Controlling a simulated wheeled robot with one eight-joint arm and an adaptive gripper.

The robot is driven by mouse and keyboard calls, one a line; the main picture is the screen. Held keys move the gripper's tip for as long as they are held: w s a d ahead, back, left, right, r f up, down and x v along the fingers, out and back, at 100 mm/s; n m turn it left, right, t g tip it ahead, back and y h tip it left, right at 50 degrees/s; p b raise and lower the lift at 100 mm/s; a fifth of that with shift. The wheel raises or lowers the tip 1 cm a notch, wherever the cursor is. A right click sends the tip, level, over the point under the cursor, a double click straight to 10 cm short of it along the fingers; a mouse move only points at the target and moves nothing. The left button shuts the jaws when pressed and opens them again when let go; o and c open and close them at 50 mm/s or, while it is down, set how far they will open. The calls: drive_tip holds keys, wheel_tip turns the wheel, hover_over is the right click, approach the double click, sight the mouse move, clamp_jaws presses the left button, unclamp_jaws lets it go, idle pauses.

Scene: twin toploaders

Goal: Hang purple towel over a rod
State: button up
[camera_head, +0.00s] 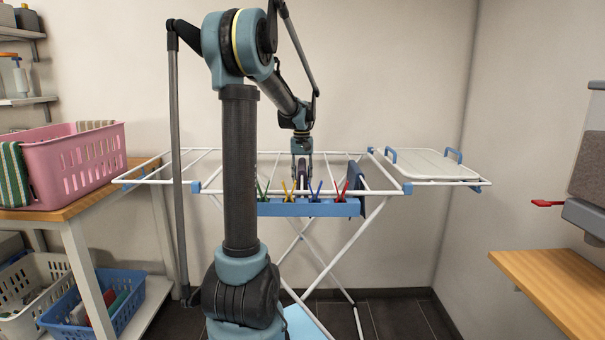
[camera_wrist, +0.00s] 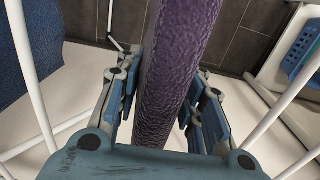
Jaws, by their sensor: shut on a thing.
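The purple towel (camera_wrist: 178,55) runs as a narrow, textured strip between the fingers of my gripper (camera_wrist: 165,105) in the wrist view. My gripper is shut on it. In the head view my gripper (camera_head: 302,160) points down over the middle of the white drying rack (camera_head: 215,180). Only a thin dark part of the towel shows there, and I cannot tell whether it touches a rod. White rods also show at both sides of the wrist view.
A dark blue cloth (camera_head: 358,190) hangs on the rack right of my gripper. A blue tray (camera_head: 325,209) with several coloured clothespins is at the rack's front. A pink basket (camera_head: 75,165) stands on the left table. A wooden shelf (camera_head: 560,285) is at right.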

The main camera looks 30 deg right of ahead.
drive_tip(key=shift+f, duration=0.3)
drive_tip(key=o, duration=1.4)
